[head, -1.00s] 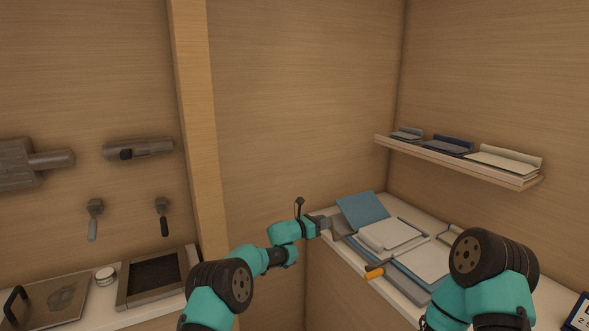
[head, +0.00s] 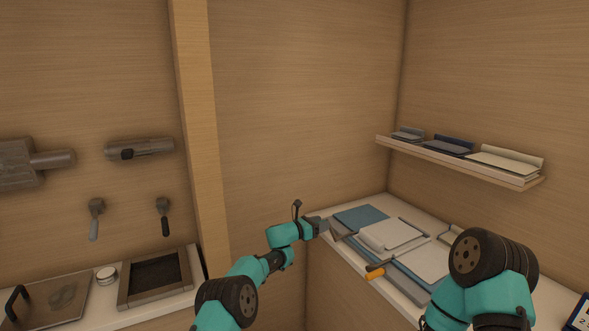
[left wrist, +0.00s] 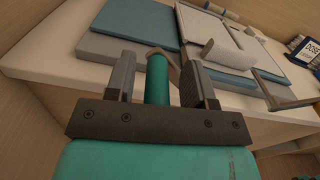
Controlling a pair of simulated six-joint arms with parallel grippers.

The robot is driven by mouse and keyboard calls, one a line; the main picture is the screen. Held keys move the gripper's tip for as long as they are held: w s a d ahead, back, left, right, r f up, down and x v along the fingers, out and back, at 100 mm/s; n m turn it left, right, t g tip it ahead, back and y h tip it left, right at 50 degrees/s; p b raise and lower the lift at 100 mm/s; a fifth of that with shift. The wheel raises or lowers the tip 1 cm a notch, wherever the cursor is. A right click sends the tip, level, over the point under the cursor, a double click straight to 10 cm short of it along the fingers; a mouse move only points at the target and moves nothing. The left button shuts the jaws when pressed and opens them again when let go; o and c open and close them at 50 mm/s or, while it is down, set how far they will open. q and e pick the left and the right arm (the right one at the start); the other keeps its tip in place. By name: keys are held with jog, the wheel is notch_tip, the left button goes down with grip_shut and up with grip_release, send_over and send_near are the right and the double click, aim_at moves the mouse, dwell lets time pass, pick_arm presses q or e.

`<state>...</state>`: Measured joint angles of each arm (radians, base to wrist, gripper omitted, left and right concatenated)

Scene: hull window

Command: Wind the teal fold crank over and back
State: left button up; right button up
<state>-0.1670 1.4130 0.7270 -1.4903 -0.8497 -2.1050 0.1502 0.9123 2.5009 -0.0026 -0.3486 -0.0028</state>
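The teal fold crank (left wrist: 157,78) shows in the left wrist view as an upright teal cylinder between the two fingers of my left gripper (left wrist: 158,82). Thin gaps show on both sides of it, so the fingers stand around it and look open. In the head view my left gripper (head: 335,228) is at the left edge of the folding board, and the crank cannot be made out there. The blue flap (head: 360,217) lies flat behind it and also shows in the left wrist view (left wrist: 138,20). My right gripper is out of view.
A pale folded cloth (head: 391,234) lies on the board. An orange handle (head: 376,274) sticks out at the front edge of the white counter (head: 400,299). A wall shelf (head: 458,162) with folded cloths hangs above. Framed boards and tools are on the left.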

pick_arm(q)
jog(key=shift+a, duration=0.15)
jog(key=v, duration=0.6)
jog(key=shift+s+a, duration=0.25)
jog(key=shift+a, duration=0.1)
dwell(0.5)
